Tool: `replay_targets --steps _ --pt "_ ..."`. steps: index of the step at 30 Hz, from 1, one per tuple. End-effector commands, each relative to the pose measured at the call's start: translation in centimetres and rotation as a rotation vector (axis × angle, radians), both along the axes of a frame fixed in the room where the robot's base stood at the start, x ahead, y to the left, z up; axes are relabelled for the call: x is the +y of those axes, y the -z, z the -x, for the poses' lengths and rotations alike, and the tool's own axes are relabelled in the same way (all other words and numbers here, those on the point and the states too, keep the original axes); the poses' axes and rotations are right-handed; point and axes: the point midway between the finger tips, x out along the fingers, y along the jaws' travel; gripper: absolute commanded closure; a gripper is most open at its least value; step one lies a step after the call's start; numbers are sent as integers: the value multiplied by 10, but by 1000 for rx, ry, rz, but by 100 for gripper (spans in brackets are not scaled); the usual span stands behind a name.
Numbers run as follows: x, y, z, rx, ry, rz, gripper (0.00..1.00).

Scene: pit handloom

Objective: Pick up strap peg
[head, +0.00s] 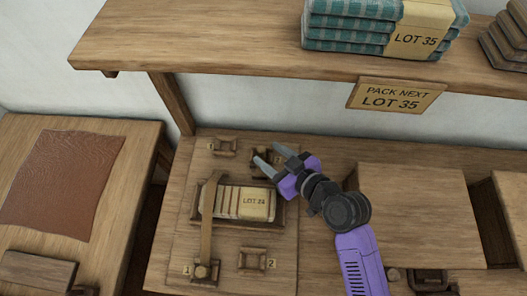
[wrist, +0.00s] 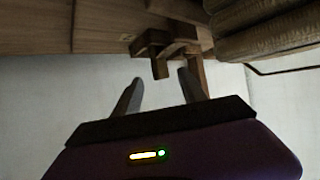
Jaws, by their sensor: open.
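A small upright peg-like block (head: 203,270) stands in the wooden socket by label 1, at the lower end of a brown strap (head: 207,225). The strap crosses a bundle (head: 255,204) marked LOT 24 in a shallow wooden tray (head: 279,217). My gripper (head: 265,152) is open with nothing between its fingers, above the back right of the tray. A dark wooden fitting below its fingers is partly hidden. In the wrist view, a wooden piece (wrist: 160,68) shows beyond the open fingers (wrist: 160,85); I cannot tell whether it is a peg.
Empty sockets stand at the back left (head: 222,147) and by label 2 (head: 252,260). A shelf (head: 250,40) with teal bundles (head: 350,28) and a hanging sign (head: 396,96) runs above the back. A raised wooden box (head: 420,210) lies right of my arm.

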Motion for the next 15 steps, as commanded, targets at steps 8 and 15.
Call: replay_targets --steps 8,15 --pt "19 8 -19 -1 0 -1 51" --pt "39 22 -40 -1 2 -1 51"
